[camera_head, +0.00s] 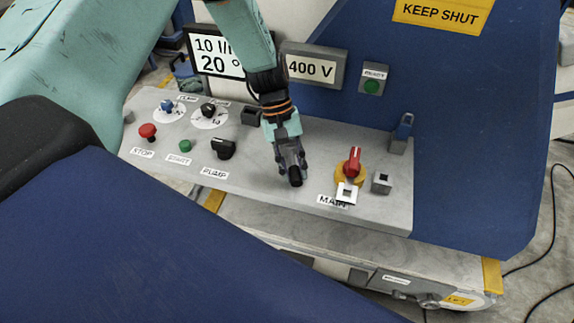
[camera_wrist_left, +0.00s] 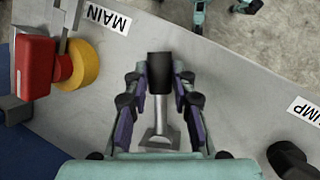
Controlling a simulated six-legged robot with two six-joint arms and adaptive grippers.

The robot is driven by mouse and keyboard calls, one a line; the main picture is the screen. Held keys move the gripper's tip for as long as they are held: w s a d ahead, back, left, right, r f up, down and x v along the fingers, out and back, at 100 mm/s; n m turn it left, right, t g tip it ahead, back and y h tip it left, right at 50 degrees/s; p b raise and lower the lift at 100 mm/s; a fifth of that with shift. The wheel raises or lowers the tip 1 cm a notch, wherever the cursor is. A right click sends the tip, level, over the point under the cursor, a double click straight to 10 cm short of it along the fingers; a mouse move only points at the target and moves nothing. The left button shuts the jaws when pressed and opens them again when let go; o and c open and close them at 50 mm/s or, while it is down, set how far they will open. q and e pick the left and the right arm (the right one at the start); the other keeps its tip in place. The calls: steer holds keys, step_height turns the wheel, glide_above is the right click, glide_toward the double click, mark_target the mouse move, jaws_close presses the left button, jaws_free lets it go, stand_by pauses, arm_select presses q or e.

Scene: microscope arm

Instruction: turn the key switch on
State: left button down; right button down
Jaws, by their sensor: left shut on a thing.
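My left gripper (camera_head: 291,161) reaches down from the top over the sloped grey control panel. In the left wrist view, the black cylinder (camera_wrist_left: 160,72) sits between the two fingertips of my left gripper (camera_wrist_left: 160,84). A grey metal piece (camera_wrist_left: 158,136) shows behind it between the fingers. I cannot tell the turn angle of the key. My right gripper is not in view.
On the panel (camera_head: 250,175), the red MAIN switch (camera_head: 353,161) on a yellow base stands to the right. The black PUMP knob (camera_head: 223,149), green START button (camera_head: 185,146) and red STOP button (camera_head: 148,131) are to the left. A 400 V display (camera_head: 313,68) stands behind.

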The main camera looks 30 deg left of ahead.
arm_select(q)
steer(key=shift+w+d+n+t+h, duration=0.15)
steer(key=shift+w+d+n+t, duration=0.35)
steer(key=shift+n, duration=0.5)
steer(key=shift+w+d+n+t+h, duration=0.15)
steer(key=shift+w+d+n+t, duration=0.15)
steer(key=shift+w+d+n, duration=0.55)
steer(key=shift+w+d+n+t, duration=0.3)
steer(key=shift+w+n, duration=0.15)
steer(key=shift+n, duration=0.4)
steer(key=shift+w+d+n+t, duration=0.15)
steer(key=shift+w+n+t, duration=0.2)
steer(key=shift+n, duration=0.45)
steer(key=shift+w+b, duration=0.2)
steer(key=shift+b, duration=0.1)
steer(key=c, duration=1.5)
jaws_free()
steer(key=shift+c, duration=0.2)
steer(key=o, duration=0.4)
steer(key=shift+d, duration=0.15)
steer(key=shift+o, duration=0.2)
